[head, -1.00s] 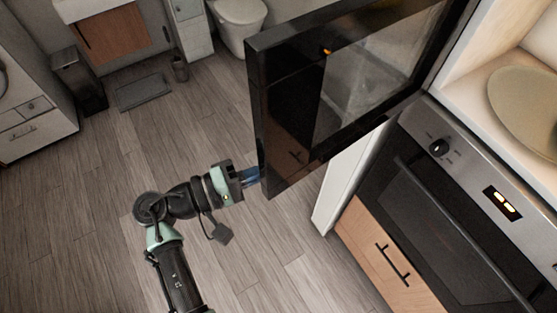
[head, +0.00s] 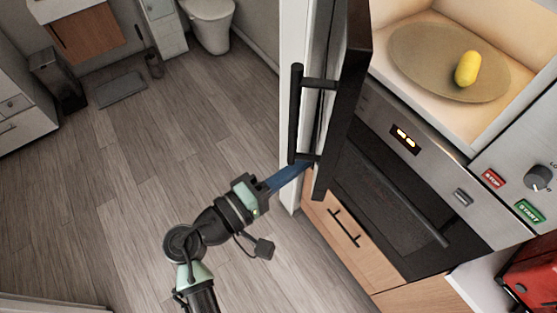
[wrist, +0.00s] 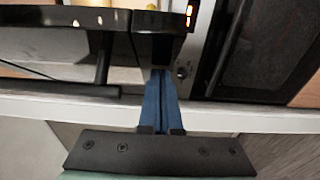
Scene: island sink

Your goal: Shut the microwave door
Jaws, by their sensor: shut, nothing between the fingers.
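The microwave door (head: 352,85) is black with a long dark handle (head: 296,112) and stands open, seen nearly edge-on in the head view. The microwave cavity (head: 400,18) is exposed to its right, with a round plate (head: 418,72) and a yellow item (head: 467,68) on it. My gripper (head: 308,166) is shut and empty, its blue fingertips at the lower edge of the door near the handle's lower end. In the wrist view the shut blue fingers (wrist: 159,85) reach up to the dark door edge (wrist: 158,22). Whether they touch it is unclear.
A steel-and-black oven (head: 390,185) with a wooden drawer (head: 350,235) lies below the microwave. Red and green buttons (head: 528,211) and a knob (head: 538,178) are at the right. A red appliance (head: 532,275) stands at lower right.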

